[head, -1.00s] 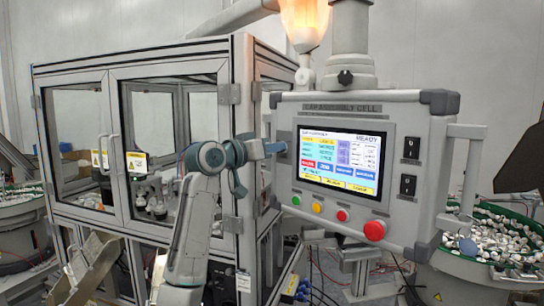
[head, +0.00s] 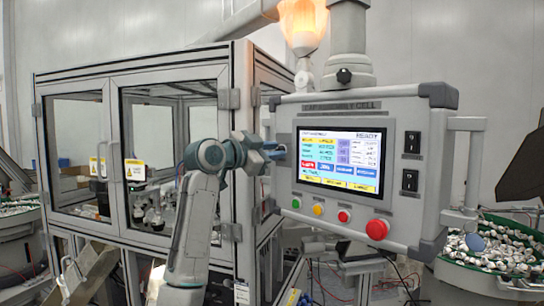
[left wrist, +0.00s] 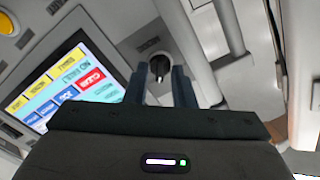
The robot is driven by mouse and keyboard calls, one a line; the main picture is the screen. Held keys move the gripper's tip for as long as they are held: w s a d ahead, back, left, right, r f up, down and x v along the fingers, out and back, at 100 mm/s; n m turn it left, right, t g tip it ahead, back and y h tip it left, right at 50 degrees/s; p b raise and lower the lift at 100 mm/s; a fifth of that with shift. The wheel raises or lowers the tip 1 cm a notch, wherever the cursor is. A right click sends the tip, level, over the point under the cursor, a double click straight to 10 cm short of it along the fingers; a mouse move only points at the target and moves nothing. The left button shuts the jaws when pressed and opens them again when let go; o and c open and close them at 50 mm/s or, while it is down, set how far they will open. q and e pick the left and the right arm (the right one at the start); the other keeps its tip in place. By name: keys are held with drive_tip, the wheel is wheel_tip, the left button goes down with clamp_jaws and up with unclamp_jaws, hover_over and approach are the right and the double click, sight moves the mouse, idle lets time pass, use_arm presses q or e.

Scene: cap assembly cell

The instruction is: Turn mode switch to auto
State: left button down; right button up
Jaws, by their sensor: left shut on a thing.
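The control panel (head: 400,235) hangs in the middle of the head view, with a lit touchscreen. The mode switch, a small dark knob with a pale mark (left wrist: 159,66), sits on the panel's left strip beside the screen. In the left wrist view it lies between the tips of my two blue-grey fingers. My left gripper (head: 280,150) reaches it from the left and is shut on it. In the head view the fingers hide the knob, and its exact setting is too small to read. My right gripper is in neither view.
Green, yellow and red buttons and a red emergency stop (head: 377,230) line the panel's lower edge. Two black switches (head: 410,181) sit right of the screen. A glazed machine cabinet (head: 150,72) stands close behind my left arm. A parts bowl (head: 490,250) stands at right.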

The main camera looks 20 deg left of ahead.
use_arm(q)
drive_tip(key=shift+m, duration=0.8)
drive_tip(key=c, duration=1.2)
unclamp_jaws()
drive_tip(key=shift+c, duration=0.2)
drive_tip(key=shift+s+b, duration=0.1)
drive_tip(key=shift+b, duration=0.25)
drive_tip(key=b+v, duration=0.5)
drive_tip(key=v, duration=0.5)
drive_tip(key=shift+s+a, duration=0.15)
drive_tip(key=shift+s, duration=0.15)
